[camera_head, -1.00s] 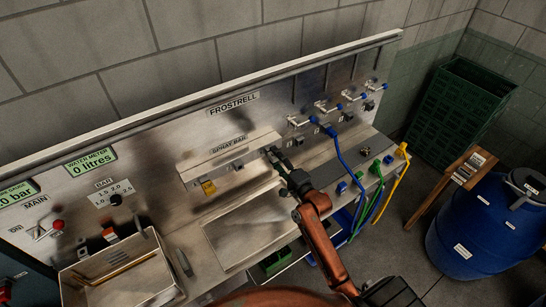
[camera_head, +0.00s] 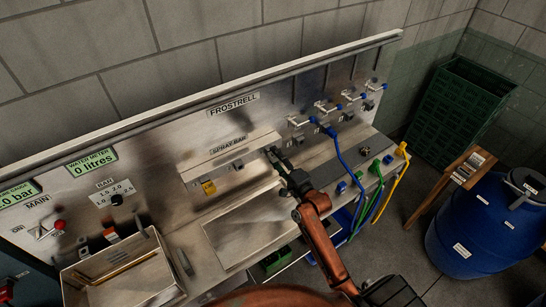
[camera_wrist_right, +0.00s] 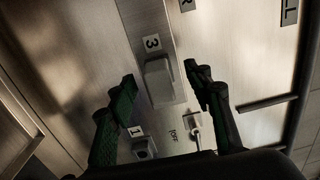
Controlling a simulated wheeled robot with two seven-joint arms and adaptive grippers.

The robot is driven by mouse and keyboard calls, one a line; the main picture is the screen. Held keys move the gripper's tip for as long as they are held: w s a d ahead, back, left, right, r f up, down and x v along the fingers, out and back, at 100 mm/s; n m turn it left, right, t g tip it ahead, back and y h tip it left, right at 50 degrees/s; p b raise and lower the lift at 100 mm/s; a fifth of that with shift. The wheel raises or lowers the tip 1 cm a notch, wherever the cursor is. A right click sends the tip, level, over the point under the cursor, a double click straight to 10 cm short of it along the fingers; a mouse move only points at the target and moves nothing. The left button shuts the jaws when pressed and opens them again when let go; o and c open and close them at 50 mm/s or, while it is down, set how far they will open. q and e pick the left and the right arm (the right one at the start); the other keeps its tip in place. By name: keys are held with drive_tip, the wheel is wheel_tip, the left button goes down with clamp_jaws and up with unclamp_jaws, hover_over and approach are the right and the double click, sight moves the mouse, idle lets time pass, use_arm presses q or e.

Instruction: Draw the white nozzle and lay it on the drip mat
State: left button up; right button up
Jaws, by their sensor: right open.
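The spray bar (camera_head: 228,158) is a long metal housing on the back panel. A pale, blocky piece (camera_wrist_right: 158,80), which looks like the white nozzle, sits below the label 3 in the right wrist view. My right gripper (camera_head: 272,153) is at the right end of the spray bar and hides this piece in the head view. In the right wrist view my right gripper (camera_wrist_right: 162,88) is open, one green-padded finger on each side of the piece, with gaps visible. A flat rectangular panel on the bench (camera_head: 245,228) may be the drip mat; I cannot tell. My left gripper is not in view.
A yellow nozzle (camera_head: 208,187) sits on the spray bar to the left. Blue-handled valves (camera_head: 325,131) and blue, green and yellow hoses (camera_head: 392,187) are at the right. An open metal box (camera_head: 125,275) stands at the lower left. A blue barrel (camera_head: 480,230) stands on the floor.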

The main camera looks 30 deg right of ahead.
sight(277, 160)
drive_tip(key=shift+p, duration=0.35)
idle(0.5)
clamp_jaws()
idle(0.4)
drive_tip(key=shift+s+d+p, duration=0.15)
drive_tip(key=shift+s+p, duration=0.4)
drive_tip(key=shift+s, duration=0.95)
drive_tip(key=shift+s+d+p, duration=0.1)
drive_tip(key=shift+s+p, duration=0.4)
drive_tip(key=shift+s, duration=1)
drive_tip(key=shift+f, duration=0.1)
